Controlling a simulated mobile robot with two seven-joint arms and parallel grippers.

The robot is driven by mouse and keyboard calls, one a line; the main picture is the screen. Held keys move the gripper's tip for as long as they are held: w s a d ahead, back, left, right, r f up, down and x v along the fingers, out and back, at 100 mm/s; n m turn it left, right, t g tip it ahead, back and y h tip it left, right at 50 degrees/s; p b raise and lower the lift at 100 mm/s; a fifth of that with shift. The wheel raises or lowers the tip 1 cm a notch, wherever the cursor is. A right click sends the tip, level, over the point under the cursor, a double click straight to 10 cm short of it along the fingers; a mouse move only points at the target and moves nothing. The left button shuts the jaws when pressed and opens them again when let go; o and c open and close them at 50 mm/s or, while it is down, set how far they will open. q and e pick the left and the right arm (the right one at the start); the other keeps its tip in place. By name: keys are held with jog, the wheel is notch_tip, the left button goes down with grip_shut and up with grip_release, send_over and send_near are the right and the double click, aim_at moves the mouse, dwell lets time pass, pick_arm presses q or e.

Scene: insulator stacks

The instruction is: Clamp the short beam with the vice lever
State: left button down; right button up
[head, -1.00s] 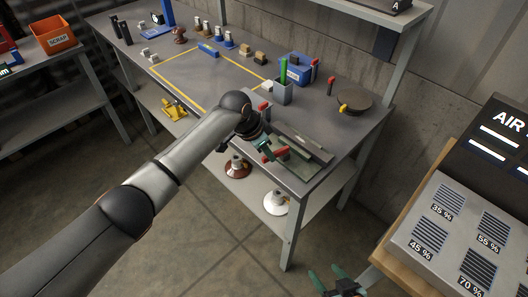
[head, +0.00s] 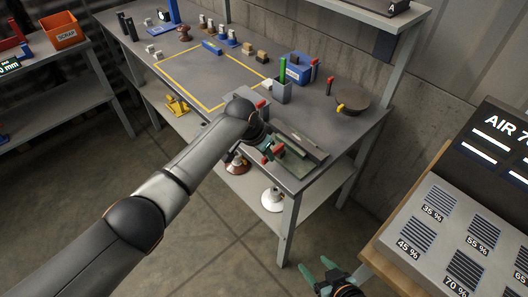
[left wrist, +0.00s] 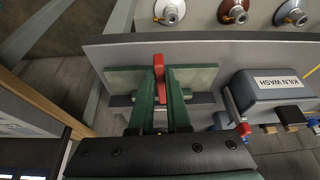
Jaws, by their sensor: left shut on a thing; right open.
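My left gripper (left wrist: 161,82) is shut on the red vice lever (left wrist: 158,66), which stands between its green fingers in the left wrist view. In the head view the lever (head: 277,149) shows at the bench's front right corner, beside my left gripper (head: 267,149). A green plate (left wrist: 197,76) lies behind the fingers. A dark grey bar (head: 305,144), apparently the short beam, lies along the vice there; its contact with the jaws is unclear. My right gripper (head: 320,273) is open and empty, low in front of the bench.
A grey box marked kiln wash (left wrist: 268,91) stands close beside the vice. A grey cup with a green stick (head: 282,93) and a round dark plate (head: 347,98) stand behind. Insulators (head: 272,199) sit on the lower shelf. An air panel (head: 460,230) stands at right.

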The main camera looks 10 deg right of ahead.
dwell(0.3)
pick_arm(q)
jog(key=c, duration=0.9)
grip_release()
jog(key=shift+r, duration=0.1)
jog(key=p+v, duration=0.1)
jog(key=v, duration=1.1)
jog(key=shift+s+a+r, duration=0.1)
jog(key=shift+r, duration=0.05)
